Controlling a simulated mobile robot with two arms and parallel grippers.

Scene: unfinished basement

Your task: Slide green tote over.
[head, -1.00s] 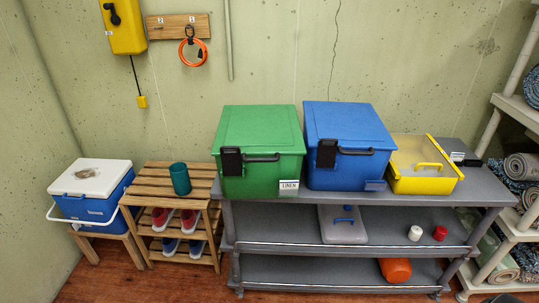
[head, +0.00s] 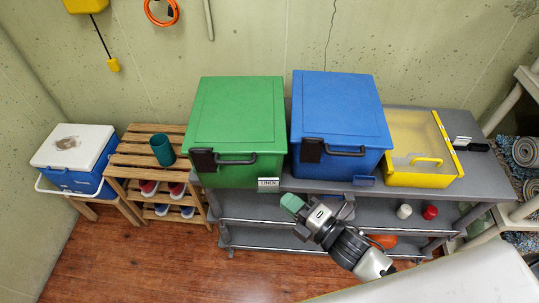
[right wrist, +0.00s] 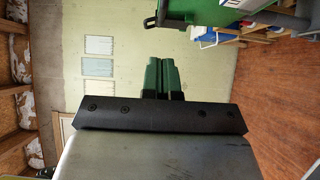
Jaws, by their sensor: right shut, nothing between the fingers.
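The green tote (head: 238,112) has a lid, a dark latch, a dark front handle and a white LINEN label. It stands at the left end of the grey shelf unit's top (head: 408,193), beside the blue tote (head: 340,110). My right gripper (head: 291,204) is shut and empty, in front of the shelf and below the green tote's front right corner, apart from it. Its green fingers (right wrist: 162,76) are together in the right wrist view, where part of the green tote (right wrist: 190,12) shows at the top right. My left gripper is not in view.
A yellow box (head: 418,150) with a clear lid stands right of the blue tote. A wooden rack (head: 138,158) with a teal cup (head: 162,150) and a cooler (head: 75,160) stand on the left. White and red jars sit on the shelf below. The floor (head: 130,265) at left is clear.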

